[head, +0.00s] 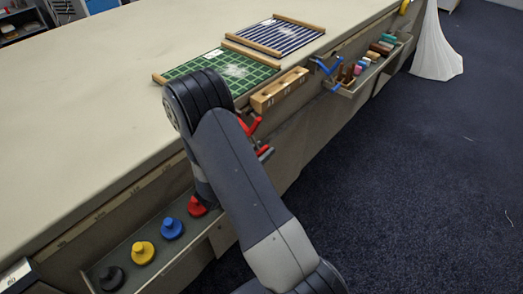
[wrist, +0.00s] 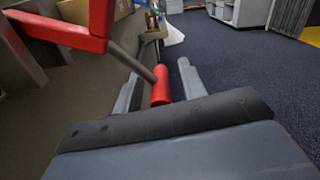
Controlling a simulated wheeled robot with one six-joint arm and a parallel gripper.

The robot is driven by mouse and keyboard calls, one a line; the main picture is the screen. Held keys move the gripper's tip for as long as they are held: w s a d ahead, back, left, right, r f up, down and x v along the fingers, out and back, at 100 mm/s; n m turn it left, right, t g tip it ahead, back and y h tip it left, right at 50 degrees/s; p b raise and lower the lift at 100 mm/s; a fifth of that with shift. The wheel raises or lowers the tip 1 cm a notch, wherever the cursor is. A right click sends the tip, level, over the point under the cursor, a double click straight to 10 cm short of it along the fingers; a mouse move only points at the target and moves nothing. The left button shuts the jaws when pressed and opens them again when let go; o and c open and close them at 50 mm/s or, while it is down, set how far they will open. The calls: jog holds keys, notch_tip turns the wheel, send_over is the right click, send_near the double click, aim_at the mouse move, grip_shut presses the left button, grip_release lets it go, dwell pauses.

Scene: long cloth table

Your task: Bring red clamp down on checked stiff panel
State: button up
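The green checked panel (head: 212,78) lies flat on the table with wooden strips along two sides. The red clamp (head: 250,127) is at the table's edge beside it, partly hidden by my arm. In the wrist view its red frame (wrist: 75,33) fills the upper left, and a metal rod runs to a red handle grip (wrist: 160,86). My gripper (wrist: 158,70) is open, its fingers on either side of the red grip with visible gaps. In the head view my gripper is hidden behind my arm. I cannot tell whether the clamp touches the panel.
A blue striped panel (head: 275,37) lies farther along the table. A wooden block (head: 279,91) and a blue clamp (head: 328,68) sit along the edge. A tray (head: 348,91) of coloured pieces hangs beyond. Black, yellow, blue and red knobs stand in a trough (head: 108,262).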

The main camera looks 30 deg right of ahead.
jog(key=shift+c, duration=0.6)
grip_shut()
